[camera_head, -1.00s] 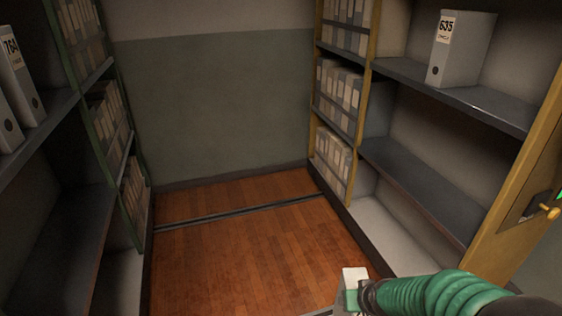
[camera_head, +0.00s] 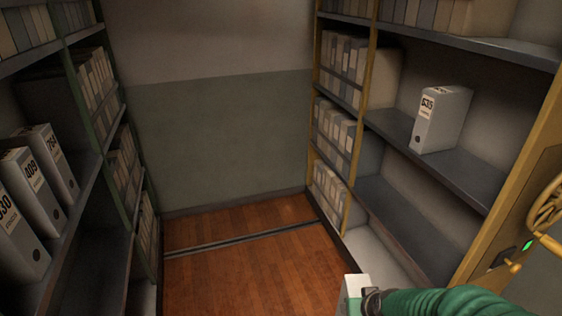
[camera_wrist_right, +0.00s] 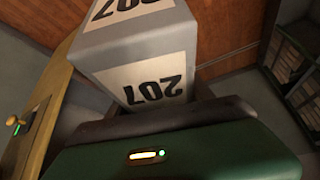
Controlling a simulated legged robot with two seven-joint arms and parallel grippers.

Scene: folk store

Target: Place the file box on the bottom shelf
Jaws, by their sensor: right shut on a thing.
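A grey file box with white labels reading 207 (camera_wrist_right: 140,45) fills the middle of the right wrist view. My right gripper (camera_wrist_right: 165,112) is shut on it; its fingertips are partly hidden. In the head view only a pale corner of the box (camera_head: 356,284) shows at the bottom edge, beside my green right arm, over the floor. The right rack's bottom shelf (camera_head: 372,250) is a pale, low surface, empty where visible. Above it is an empty dark shelf (camera_head: 405,222). The held box is left of this rack and apart from it. My left gripper is not in view.
File box 635 (camera_head: 440,120) stands on a higher right shelf. Several file boxes (camera_head: 30,195) stand on the left rack. A yellow rack end with a handwheel (camera_head: 548,205) is at right. The wooden floor (camera_head: 250,270) between racks is clear.

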